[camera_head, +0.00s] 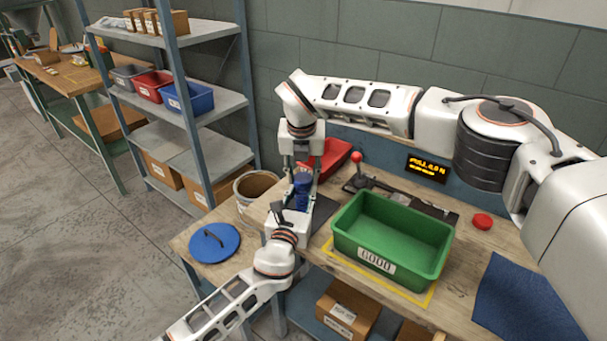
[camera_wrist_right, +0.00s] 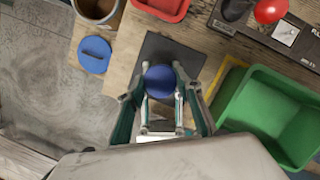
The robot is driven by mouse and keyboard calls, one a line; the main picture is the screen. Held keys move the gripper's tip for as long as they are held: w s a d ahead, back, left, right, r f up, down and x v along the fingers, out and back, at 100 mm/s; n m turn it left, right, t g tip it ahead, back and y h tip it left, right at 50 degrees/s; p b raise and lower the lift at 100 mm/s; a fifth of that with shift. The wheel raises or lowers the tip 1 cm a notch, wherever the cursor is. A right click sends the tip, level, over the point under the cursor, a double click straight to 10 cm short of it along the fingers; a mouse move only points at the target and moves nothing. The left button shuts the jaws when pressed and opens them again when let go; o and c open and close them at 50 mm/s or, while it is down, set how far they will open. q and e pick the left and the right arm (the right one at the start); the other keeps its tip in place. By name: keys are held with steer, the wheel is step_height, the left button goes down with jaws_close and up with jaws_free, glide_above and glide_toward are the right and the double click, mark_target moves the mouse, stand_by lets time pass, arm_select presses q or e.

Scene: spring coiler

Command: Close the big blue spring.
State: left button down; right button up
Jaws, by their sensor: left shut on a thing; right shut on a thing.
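The big blue spring (camera_head: 302,190) stands upright between my two grippers in the head view, partly hidden by their fingers. Its round blue top (camera_wrist_right: 160,80) shows in the right wrist view, above a dark mat (camera_wrist_right: 172,50). My right gripper (camera_head: 303,170) comes down from above and is shut on the upper part of the spring; its fingers (camera_wrist_right: 160,100) flank the blue top. My left gripper (camera_head: 293,212) comes from the front and is shut on the lower part. The exact contact points are hidden.
A green bin (camera_head: 392,238) stands right of the grippers within a yellow outline. A red tray (camera_head: 328,158) and a red-knobbed lever (camera_head: 357,170) are behind. A round bucket (camera_head: 254,190) and a blue lid (camera_head: 214,243) are left. A blue cloth (camera_head: 520,300) lies at the right.

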mark_target(302, 178)
steer(key=m, duration=0.3)
steer(key=m+h, duration=0.1)
steer(key=m, duration=0.2)
steer(key=shift+a+g+h, duration=0.1)
steer(key=shift+g+h, duration=0.2)
steer(key=o, duration=1.1)
steer(key=shift+c, duration=0.2)
steer(key=shift+r, duration=0.1)
steer(key=shift+r, duration=2.15)
steer(key=o, duration=0.6)
